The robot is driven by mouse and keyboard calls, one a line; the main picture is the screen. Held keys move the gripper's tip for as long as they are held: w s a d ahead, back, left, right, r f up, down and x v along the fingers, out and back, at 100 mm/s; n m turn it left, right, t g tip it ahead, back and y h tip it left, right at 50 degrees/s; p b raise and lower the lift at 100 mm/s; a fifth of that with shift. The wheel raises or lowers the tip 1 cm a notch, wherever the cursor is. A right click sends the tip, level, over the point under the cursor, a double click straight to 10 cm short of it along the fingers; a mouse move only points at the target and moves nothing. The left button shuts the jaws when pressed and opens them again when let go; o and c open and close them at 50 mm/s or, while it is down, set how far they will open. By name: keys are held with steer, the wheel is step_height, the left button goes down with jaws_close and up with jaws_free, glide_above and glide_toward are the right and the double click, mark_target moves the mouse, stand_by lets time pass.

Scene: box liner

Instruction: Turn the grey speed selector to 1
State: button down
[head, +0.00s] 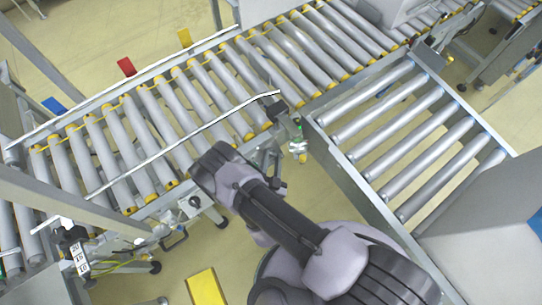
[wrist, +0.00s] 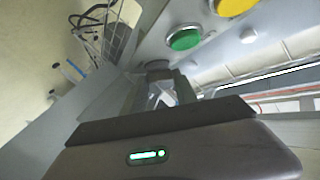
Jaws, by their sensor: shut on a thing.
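The grey speed selector (wrist: 157,65) is in the upper middle of the wrist view, on a light grey panel (wrist: 212,58). Only a small part of it shows at the fingertips. My gripper (wrist: 160,82) is shut on it, one finger on each side. The selector's markings and the number it points to are not visible. In the head view my arm reaches to the conveyor's near side, and the fingers and the selector cannot be made out there.
A green button (wrist: 184,38) and a yellow button (wrist: 236,5) sit on the panel close to the selector, on the right. The roller conveyor (head: 140,118) runs across the head view. A yellow floor marker (head: 206,287) lies near my arm.

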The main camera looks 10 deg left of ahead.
steer(key=shift+d+n+y+p, duration=0.15)
steer(key=shift+n+y+p, duration=0.65)
steer(key=shift+n+p, duration=0.1)
steer(key=shift+f, duration=0.1)
steer(key=c, duration=1.2)
jaws_free()
steer(key=shift+c, duration=0.2)
